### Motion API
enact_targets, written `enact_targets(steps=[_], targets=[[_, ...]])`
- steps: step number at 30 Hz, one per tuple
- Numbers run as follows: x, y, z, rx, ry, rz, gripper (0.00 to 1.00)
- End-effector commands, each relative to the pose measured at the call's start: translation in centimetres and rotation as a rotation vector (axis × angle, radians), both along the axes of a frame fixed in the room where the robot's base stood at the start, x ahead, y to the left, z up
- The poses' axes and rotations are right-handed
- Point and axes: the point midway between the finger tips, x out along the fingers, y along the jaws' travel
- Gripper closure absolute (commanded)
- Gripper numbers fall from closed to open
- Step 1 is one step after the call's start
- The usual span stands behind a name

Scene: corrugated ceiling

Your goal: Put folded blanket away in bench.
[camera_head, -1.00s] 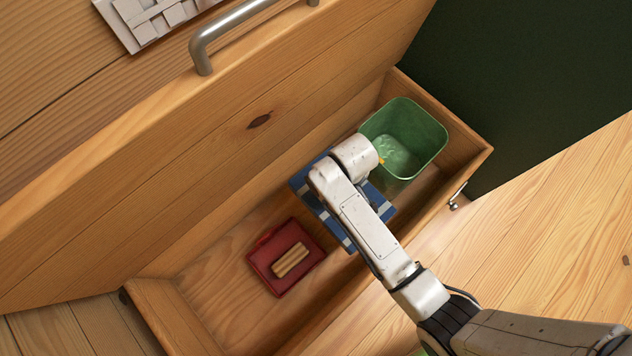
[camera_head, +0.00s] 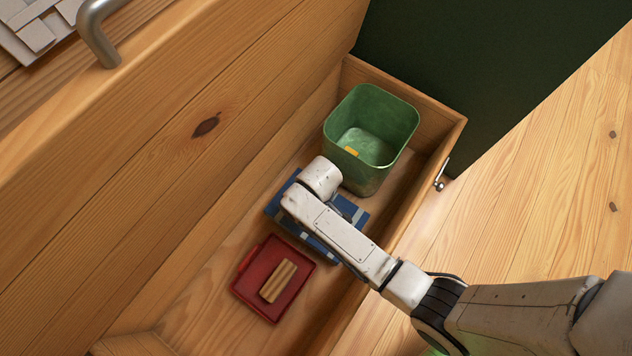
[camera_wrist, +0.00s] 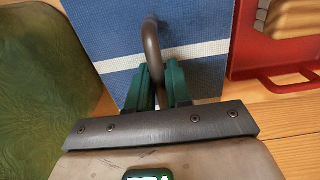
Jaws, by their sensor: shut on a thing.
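The folded blanket (camera_head: 281,206) is blue with white stripes. It is inside the open bench (camera_head: 150,346), between a green bin and a red tray, partly hidden under my arm. In the wrist view the blanket (camera_wrist: 205,68) fills the top middle, with a dark brown loop handle (camera_wrist: 152,42) rising from it. My gripper (camera_wrist: 163,78) has its green fingers closed around this loop. My arm hides the fingers in the head view. I cannot tell whether the blanket touches the bench floor.
The green bin (camera_head: 365,170) holds a small yellow thing. The red tray (camera_head: 252,282) carries a tan block (camera_head: 278,281). The bench's raised lid (camera_head: 190,170) has a metal handle (camera_head: 94,28). A dark green panel (camera_head: 470,60) stands behind. Bare bench floor (camera_head: 200,318) shows beyond the tray.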

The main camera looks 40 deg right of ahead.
Motion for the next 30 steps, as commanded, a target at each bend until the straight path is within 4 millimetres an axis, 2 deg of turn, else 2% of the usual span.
enact_targets(steps=[1, 3, 15, 16, 21, 23, 30], targets=[[0.05, -0.03, -1.15, -0.001, 0.000, 0.000, 1.00], [0.09, -0.02, -1.60, -0.001, -0.001, 0.000, 1.00], [0.08, -0.01, -1.87, -0.001, -0.001, 0.000, 1.00], [0.00, -0.01, -1.85, 0.000, 0.000, 0.000, 0.78], [0.00, 0.00, -1.84, 0.000, 0.000, 0.000, 0.62], [0.00, 0.00, -1.84, 0.000, 0.001, 0.000, 0.56], [0.00, 0.00, -1.77, 0.000, 0.001, 0.000, 0.55]])
